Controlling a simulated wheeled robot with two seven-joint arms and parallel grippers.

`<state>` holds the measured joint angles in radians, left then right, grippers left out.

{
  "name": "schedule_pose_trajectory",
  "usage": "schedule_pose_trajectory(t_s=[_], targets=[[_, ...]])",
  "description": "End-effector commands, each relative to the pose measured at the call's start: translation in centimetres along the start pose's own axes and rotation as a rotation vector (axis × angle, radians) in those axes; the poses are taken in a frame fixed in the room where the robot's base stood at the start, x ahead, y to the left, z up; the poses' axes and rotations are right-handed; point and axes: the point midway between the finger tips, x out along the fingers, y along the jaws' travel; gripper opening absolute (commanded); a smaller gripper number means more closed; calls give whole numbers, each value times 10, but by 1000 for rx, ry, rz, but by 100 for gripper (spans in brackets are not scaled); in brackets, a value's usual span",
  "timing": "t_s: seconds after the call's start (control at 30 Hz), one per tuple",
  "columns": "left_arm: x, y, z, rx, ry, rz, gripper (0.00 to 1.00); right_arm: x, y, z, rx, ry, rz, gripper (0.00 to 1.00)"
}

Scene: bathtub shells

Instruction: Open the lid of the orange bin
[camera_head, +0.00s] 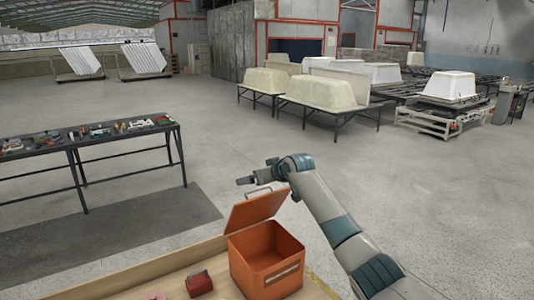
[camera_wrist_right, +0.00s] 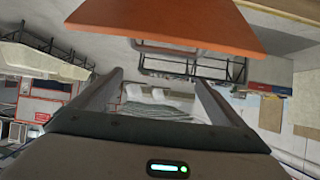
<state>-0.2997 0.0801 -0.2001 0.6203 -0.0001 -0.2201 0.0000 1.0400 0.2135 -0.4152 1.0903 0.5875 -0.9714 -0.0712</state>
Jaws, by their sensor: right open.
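The orange bin (camera_head: 262,280) stands on the wooden table, and its inside shows from above. Its lid (camera_head: 256,208) is raised and tilted up along the bin's left rear side. In the wrist view the lid (camera_wrist_right: 190,22) crosses the top, beyond the spread fingers of the right gripper (camera_wrist_right: 159,77). Contact with the lid cannot be told. My left gripper is not in view.
A small red object (camera_head: 199,284) lies on the wooden table (camera_head: 130,285) left of the bin. A black-legged table (camera_head: 90,146) with several parts stands at the left. Bathtub shells (camera_head: 320,90) on racks stand far back. The floor between is open.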

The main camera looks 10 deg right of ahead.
Motion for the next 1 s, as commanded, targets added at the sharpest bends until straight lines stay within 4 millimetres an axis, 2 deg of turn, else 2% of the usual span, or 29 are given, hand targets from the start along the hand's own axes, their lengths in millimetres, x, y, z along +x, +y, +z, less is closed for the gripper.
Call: schedule_pose_trajectory(t_s=[0.33,1.0], targets=[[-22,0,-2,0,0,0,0,-19,0,-12,1,0,0,94],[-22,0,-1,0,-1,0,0,-51,0,-30,-1,1,0,94]])
